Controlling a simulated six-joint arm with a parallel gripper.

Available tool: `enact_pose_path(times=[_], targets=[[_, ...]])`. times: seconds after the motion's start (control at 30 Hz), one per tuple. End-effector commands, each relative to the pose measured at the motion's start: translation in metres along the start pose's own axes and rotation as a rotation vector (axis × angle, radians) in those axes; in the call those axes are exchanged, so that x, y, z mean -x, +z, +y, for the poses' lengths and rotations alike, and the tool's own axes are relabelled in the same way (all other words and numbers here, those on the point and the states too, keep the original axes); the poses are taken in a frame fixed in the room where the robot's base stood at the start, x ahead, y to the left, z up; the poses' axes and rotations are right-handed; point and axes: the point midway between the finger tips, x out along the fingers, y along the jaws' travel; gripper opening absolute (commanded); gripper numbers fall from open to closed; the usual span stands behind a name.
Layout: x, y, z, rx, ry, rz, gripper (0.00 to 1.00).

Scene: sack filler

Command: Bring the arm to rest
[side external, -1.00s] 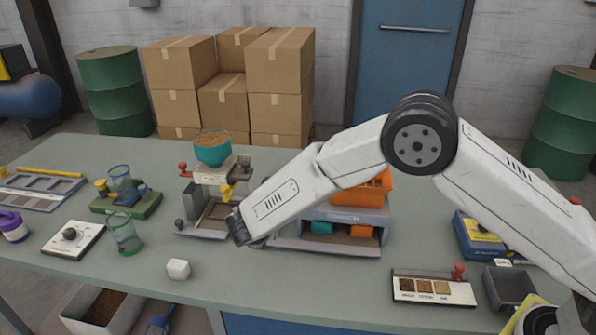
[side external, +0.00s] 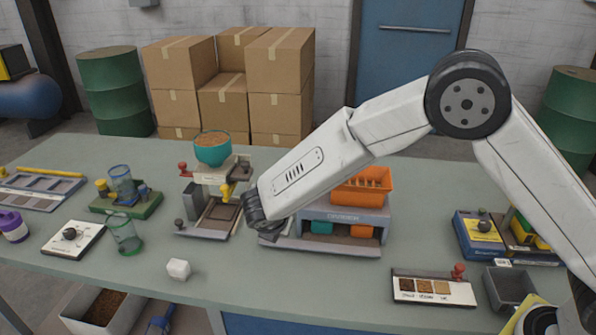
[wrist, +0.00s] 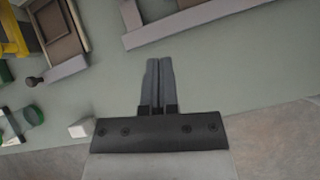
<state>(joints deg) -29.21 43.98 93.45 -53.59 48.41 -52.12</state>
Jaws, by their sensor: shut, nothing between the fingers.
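My white arm reaches in from the right in the side external view. My gripper (wrist: 159,85) shows in the wrist view with its two grey fingers side by side, shut and with nothing between them. It hangs over the bare green-grey table top (wrist: 220,80). In the side external view the dark wrist end of the arm is in front of the conveyor-like machine with the orange bin (side external: 362,190), and the fingers are hard to make out there.
The sack filler with its teal hopper (side external: 212,152) stands left of my wrist. A sample board (side external: 432,289) and grey bin (side external: 510,287) are at the right.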

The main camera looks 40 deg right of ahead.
Motion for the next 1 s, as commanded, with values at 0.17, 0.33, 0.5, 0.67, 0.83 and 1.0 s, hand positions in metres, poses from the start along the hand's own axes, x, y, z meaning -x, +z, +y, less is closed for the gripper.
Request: enact_pose_path(times=[0.17,0.33,0.5,0.67,0.83,1.0], targets=[[0.001,0.025,-0.047,-0.311,-0.081,0.119,0.00],[0.006,0.040,-0.095,-0.647,-0.168,0.221,0.00],[0.015,0.050,-0.141,-0.994,-0.258,0.299,0.00],[0.024,0.056,-0.182,-1.333,-0.342,0.352,0.00],[0.035,0.057,-0.223,-1.689,-0.427,0.386,0.00],[0.042,0.055,-0.252,-1.960,-0.486,0.398,0.00]])
